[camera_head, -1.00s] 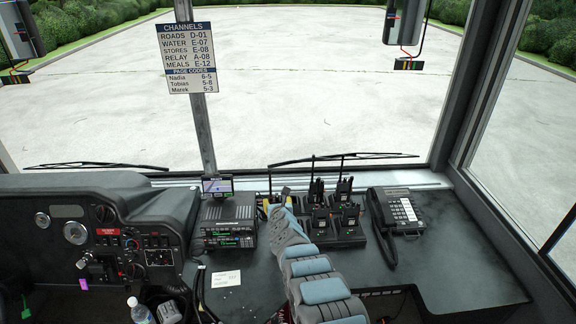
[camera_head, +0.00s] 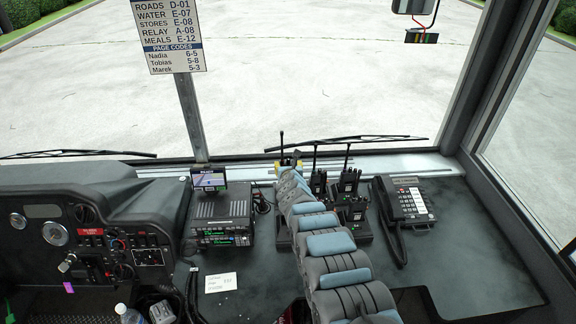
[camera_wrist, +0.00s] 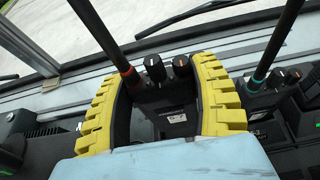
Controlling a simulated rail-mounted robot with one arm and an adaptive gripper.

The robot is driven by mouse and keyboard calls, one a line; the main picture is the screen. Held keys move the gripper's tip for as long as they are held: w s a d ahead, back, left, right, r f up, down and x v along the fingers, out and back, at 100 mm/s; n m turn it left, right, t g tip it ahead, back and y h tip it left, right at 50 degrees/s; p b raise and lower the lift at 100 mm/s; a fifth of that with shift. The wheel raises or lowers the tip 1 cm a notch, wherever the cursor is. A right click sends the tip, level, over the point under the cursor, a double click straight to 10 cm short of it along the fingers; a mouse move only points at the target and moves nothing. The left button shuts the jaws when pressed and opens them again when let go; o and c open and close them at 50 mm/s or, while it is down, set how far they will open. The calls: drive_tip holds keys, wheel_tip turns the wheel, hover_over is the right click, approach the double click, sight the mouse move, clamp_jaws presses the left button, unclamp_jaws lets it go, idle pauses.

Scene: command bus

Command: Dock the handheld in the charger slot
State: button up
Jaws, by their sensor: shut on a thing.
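My gripper (camera_head: 288,166) has yellow ridged fingers and is shut on a black handheld (camera_wrist: 168,103) with a red-banded antenna and two top knobs. Its antenna (camera_head: 281,148) rises above my gripper in the head view. The handheld's lower part is hidden, so I cannot tell whether it touches a slot. The black charger (camera_head: 364,239) stands on the dash, partly covered by my arm. Other handhelds (camera_head: 348,182) stand upright in it, to the right of my gripper. One with a teal-banded antenna (camera_wrist: 264,95) is right of my fingers in the wrist view.
A stacked radio unit (camera_head: 223,219) with a small screen (camera_head: 208,178) stands left of my arm. A corded desk phone (camera_head: 408,204) is to the right of the charger. A white note (camera_head: 220,282) lies on the dash in front. The windscreen ledge is behind.

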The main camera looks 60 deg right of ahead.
drive_tip(key=shift+f+b, duration=0.25)
drive_tip(key=shift+b, duration=0.05)
drive_tip(key=shift+f+b, duration=0.35)
drive_tip(key=shift+b, duration=0.1)
drive_tip(key=shift+f+b, duration=1)
drive_tip(key=shift+b, duration=0.3)
drive_tip(key=shift+d+f+b, duration=0.1)
drive_tip(key=shift+f+b, duration=0.15)
drive_tip(key=shift+b, duration=0.05)
drive_tip(key=shift+f, duration=0.85)
drive_tip(key=o, duration=1.3)
drive_tip(key=shift+a+r, duration=0.1)
drive_tip(key=shift+a, duration=0.1)
